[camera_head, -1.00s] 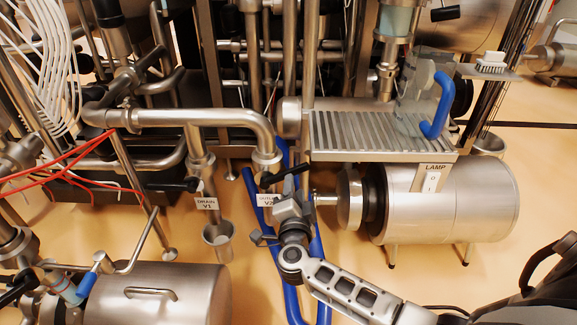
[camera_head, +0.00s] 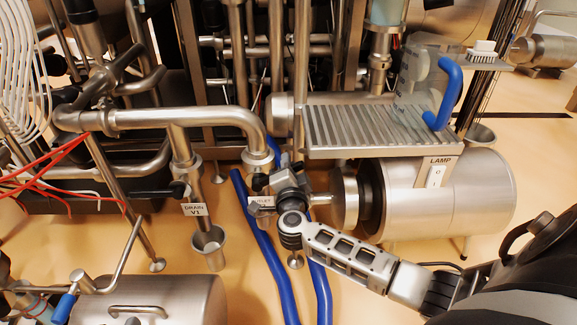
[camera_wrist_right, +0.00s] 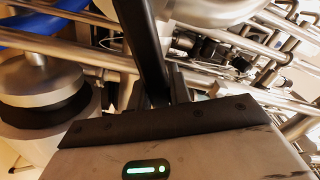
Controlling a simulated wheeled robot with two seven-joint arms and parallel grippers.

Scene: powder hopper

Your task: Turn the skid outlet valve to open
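The outlet valve, with its partly covered white OUTLET label (camera_head: 262,201), sits below the downturned end of the steel pipe in the head view. My right gripper (camera_head: 272,182) is at this valve, in front of it, and hides most of the valve body and handle. In the right wrist view, a long black bar, apparently the valve handle (camera_wrist_right: 143,40), runs down between the fingers of my right gripper (camera_wrist_right: 160,95). The fingers are close on both sides of it; whether they clamp it is unclear. My left gripper is not in view.
The DRAIN V1 valve label (camera_head: 195,209) and a steel cup (camera_head: 208,247) are left of the outlet. A steel motor with a LAMP switch (camera_head: 437,176) is close on the right, under a ribbed platform (camera_head: 355,128). Blue hoses (camera_head: 262,255) run below.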

